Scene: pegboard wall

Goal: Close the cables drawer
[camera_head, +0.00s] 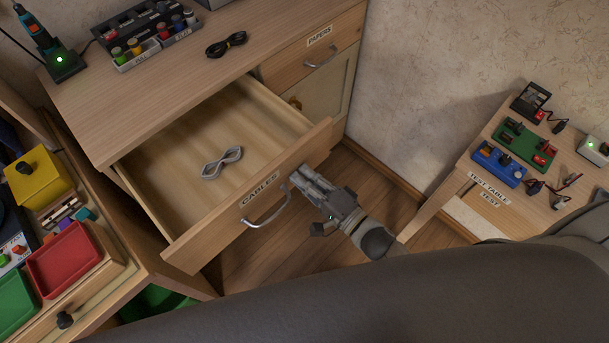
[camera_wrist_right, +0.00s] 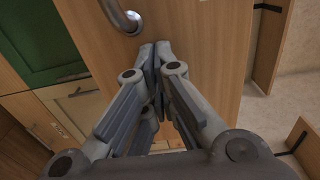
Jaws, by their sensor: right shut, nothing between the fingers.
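The cables drawer (camera_head: 224,203) is pulled well out of the wooden cabinet, its front labelled CABLES. A grey-white bundled cable (camera_head: 222,163) lies inside it. The curved metal handle (camera_head: 266,208) is on the drawer front; part of it also shows at the top of the right wrist view (camera_wrist_right: 122,16). My right gripper (camera_head: 300,178) is shut and empty, with its fingertips at the drawer front just right of the handle. In the right wrist view the fingertips (camera_wrist_right: 155,50) meet close to the wooden front; I cannot tell whether they touch it. My left gripper is not in view.
The closed papers drawer (camera_head: 306,62) is to the right in the same cabinet. A black cable (camera_head: 226,44) and a tray of bottles (camera_head: 150,45) stand on the cabinet top. A test table (camera_head: 484,192) is at right, a bench with a red tray (camera_head: 64,259) at left.

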